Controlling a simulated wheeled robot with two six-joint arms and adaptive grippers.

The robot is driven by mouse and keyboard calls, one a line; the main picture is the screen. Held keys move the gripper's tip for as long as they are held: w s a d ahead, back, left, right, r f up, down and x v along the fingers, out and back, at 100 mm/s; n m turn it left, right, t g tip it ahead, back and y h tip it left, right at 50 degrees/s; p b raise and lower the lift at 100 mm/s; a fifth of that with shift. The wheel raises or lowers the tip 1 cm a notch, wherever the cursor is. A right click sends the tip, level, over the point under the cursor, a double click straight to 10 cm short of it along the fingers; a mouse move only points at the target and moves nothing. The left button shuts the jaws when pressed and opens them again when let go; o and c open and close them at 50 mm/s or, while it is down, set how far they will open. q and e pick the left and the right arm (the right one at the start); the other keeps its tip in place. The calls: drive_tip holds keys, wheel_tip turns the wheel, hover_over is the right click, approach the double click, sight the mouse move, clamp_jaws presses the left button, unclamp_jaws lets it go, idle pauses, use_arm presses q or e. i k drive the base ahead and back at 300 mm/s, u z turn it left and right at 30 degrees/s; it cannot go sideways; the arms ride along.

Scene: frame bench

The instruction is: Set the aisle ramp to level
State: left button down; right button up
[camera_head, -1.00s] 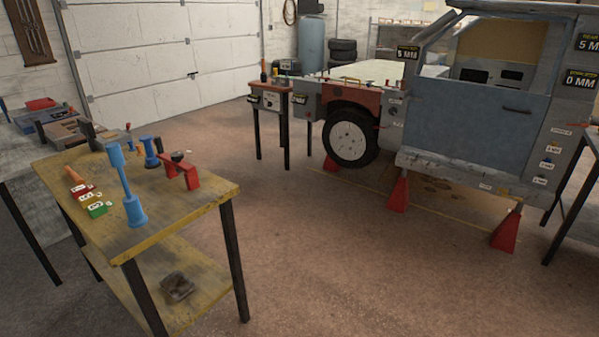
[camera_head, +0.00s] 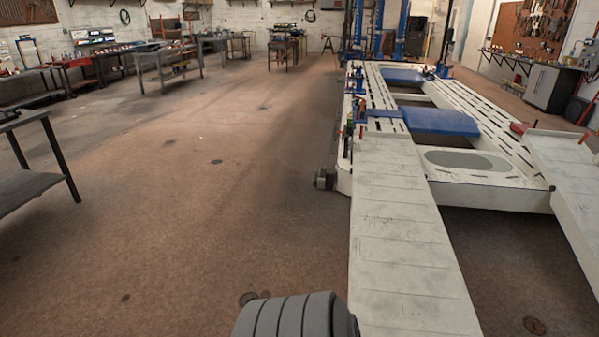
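A long pale ramp (camera_head: 398,235) with cross ribs runs from the near end of the white frame bench (camera_head: 500,196) toward me. It borders the open floor on the left and appears to slope down toward me; its near end is cut off. A second pale ramp (camera_head: 568,170) is on the right, partly out of frame. I cannot tell from labels which is the aisle ramp. Small posts with red and green parts (camera_head: 349,130) stand by the left ramp's upper end. A red handle (camera_head: 518,128) is by the right ramp. Neither gripper is in view.
A grey ribbed rounded shape (camera_head: 290,316) sits at the bottom beside the left ramp; I cannot tell what it is. A grey table (camera_head: 30,185) stands at left. Workbenches line the back. The floor (camera_head: 200,200) left of the bench is largely clear.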

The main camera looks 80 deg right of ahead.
sight(406, 280)
drive_tip(key=k, duration=1.6)
drive_tip(key=z, duration=2.45)
